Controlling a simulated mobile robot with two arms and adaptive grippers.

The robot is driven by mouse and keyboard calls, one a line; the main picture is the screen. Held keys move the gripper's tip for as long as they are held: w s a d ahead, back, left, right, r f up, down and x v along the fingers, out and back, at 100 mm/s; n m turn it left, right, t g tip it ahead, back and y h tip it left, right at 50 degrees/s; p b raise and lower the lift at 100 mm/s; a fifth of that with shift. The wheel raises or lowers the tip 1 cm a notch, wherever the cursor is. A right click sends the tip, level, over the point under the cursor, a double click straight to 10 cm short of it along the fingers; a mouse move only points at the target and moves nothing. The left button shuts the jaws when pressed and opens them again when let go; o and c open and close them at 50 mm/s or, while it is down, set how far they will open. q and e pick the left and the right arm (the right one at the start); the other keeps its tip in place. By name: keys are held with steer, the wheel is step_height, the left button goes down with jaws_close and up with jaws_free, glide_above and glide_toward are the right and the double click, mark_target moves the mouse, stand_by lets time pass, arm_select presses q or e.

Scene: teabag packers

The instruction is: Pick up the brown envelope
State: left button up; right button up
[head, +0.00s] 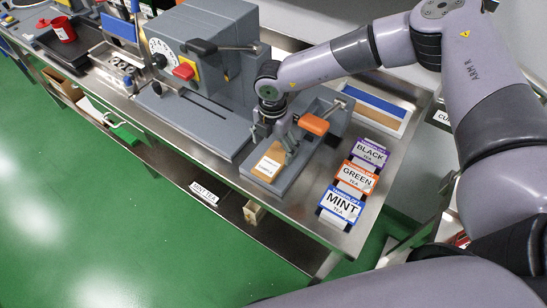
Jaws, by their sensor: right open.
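A small tan packet with a white label (267,166), which looks like the brown envelope, lies at the near end of a grey fixture (292,178) on the metal bench. Print on its label is too small to read. My right gripper (286,150) points down over the fixture, right by the packet's far edge. It is open, and its fingers are small and partly hidden by the wrist, so I cannot tell whether they touch the packet. My left gripper is not in view.
An orange-handled lever (313,124) stands close to the right of my gripper. A grey machine with a red knob (184,71) is to the left. Black, green and mint tea boxes (357,177) stand at right. A blue-and-white tray (375,106) lies behind.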

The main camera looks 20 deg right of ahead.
mark_target(275, 157)
steer(key=f+p, duration=0.1)
steer(key=f, duration=0.1)
steer(key=f+p, duration=0.1)
steer(key=shift+w+d+f, duration=0.1)
steer(key=shift+d+f, duration=0.25)
steer(key=shift+d, duration=0.05)
steer(key=shift+f, duration=0.55)
steer(key=shift+c, duration=0.6)
steer(key=c, duration=0.9)
